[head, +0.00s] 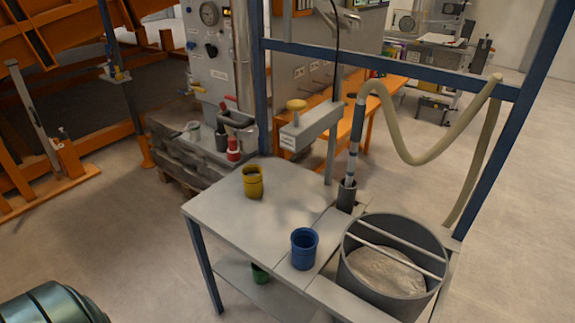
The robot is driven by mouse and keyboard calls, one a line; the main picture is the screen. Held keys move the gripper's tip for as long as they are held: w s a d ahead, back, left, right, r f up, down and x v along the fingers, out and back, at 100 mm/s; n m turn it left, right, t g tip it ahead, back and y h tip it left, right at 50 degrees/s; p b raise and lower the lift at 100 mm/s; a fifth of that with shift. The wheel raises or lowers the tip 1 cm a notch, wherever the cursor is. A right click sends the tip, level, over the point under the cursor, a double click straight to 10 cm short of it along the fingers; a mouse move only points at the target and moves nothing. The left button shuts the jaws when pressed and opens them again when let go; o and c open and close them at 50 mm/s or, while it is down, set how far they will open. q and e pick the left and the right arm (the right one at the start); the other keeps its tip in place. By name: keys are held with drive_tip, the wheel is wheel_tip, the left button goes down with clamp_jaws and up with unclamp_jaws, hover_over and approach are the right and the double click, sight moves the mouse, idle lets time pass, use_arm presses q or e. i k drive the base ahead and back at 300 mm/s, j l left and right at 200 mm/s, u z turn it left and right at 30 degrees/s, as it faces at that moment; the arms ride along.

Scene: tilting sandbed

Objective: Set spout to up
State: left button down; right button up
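No part is plainly marked as the spout. A beige hose (420,158) hangs from the blue frame and ends in a rigid grey tube (354,135) with dark bands. The tube stands nearly upright, its lower end in or at a dark grey holder (346,197) at the table's edge. Left of it, a grey box-shaped arm (311,126) with a yellow knob (296,105) sits on a post. I cannot tell which of these is the spout. Neither gripper shows in the head view.
The grey table (225,213) bears a yellow cup (253,182) and a blue cup (304,249). A green cup (260,273) is on the lower shelf. A large grey tub (362,293) of sand stands at right. Blue posts (520,115) frame the table.

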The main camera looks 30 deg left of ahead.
sight(247, 132)
drive_tip(key=u, duration=1.35)
